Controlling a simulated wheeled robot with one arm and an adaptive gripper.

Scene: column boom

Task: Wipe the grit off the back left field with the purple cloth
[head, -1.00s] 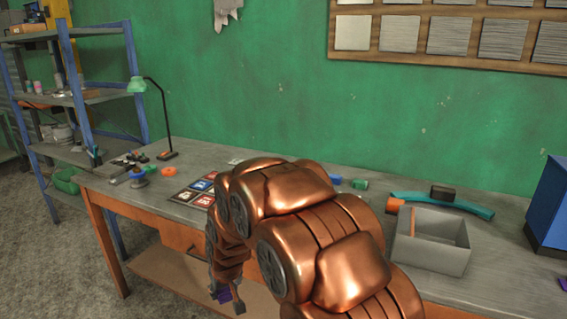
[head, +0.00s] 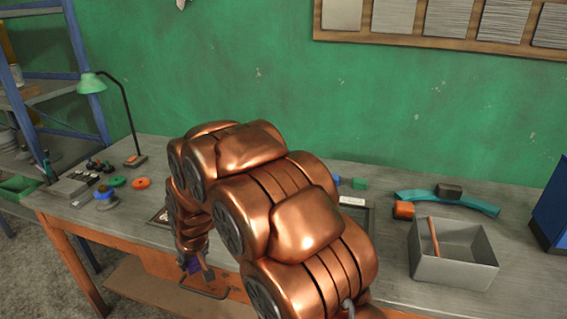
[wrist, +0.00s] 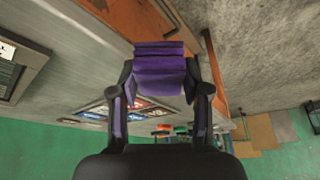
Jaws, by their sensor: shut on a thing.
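My gripper (wrist: 160,100) is shut on the folded purple cloth (wrist: 160,68), which shows between its two fingers in the wrist view. I cannot make out the back left field or any grit.
On the workbench (head: 395,275), a grey open bin (head: 455,270) holds an orange-brown stick. A dark-framed tray (head: 368,226) is partly behind my arm. A green lamp (head: 90,83), small parts and an orange ring (head: 141,183) stand left. A blue box (head: 555,210) stands right.

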